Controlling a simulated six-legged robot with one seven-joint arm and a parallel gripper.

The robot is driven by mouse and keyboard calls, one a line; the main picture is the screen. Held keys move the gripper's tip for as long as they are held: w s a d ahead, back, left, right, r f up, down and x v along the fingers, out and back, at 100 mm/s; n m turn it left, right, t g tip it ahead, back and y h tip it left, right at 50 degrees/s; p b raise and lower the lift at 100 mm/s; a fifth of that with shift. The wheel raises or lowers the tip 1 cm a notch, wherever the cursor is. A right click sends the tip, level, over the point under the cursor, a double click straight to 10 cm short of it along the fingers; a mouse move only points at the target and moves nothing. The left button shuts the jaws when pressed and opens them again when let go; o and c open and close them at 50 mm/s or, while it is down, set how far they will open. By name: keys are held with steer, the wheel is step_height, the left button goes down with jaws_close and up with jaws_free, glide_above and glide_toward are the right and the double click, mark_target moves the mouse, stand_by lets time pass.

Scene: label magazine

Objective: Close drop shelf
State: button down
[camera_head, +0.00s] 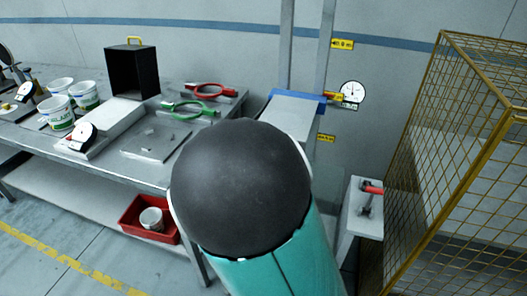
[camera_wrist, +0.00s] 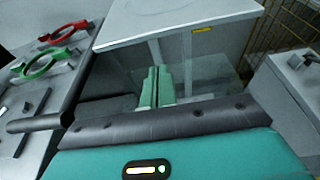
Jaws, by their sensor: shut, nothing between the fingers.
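A light grey flat panel (camera_head: 292,112), which looks like the drop shelf, juts out level below two upright posts in the head view, with a blue strip at its back edge. My arm hides its near part. In the wrist view the same panel (camera_wrist: 175,18) fills the top, seen as a broad pale surface with a white front edge. My gripper (camera_wrist: 155,72) shows there as two green fingers close together, shut and empty. The fingertips appear just below the panel's front edge; I cannot tell whether they touch it. The gripper is hidden behind my arm in the head view.
A workbench (camera_head: 60,150) with buckets, a black box (camera_head: 132,70) and red (camera_head: 205,90) and green (camera_head: 187,112) ring-shaped tools stands left. A yellow mesh cage (camera_head: 465,150) stands right. A grey pedestal (camera_head: 362,215) with a red-handled tool is between. A gauge (camera_head: 352,92) hangs behind.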

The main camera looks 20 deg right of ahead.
steer(key=s+a+r, duration=0.4)
steer(key=s+r, duration=0.1)
steer(key=shift+a+r, duration=0.2)
steer(key=shift+a, duration=0.1)
steer(key=shift+s+a, duration=0.1)
steer(key=shift+s, duration=0.1)
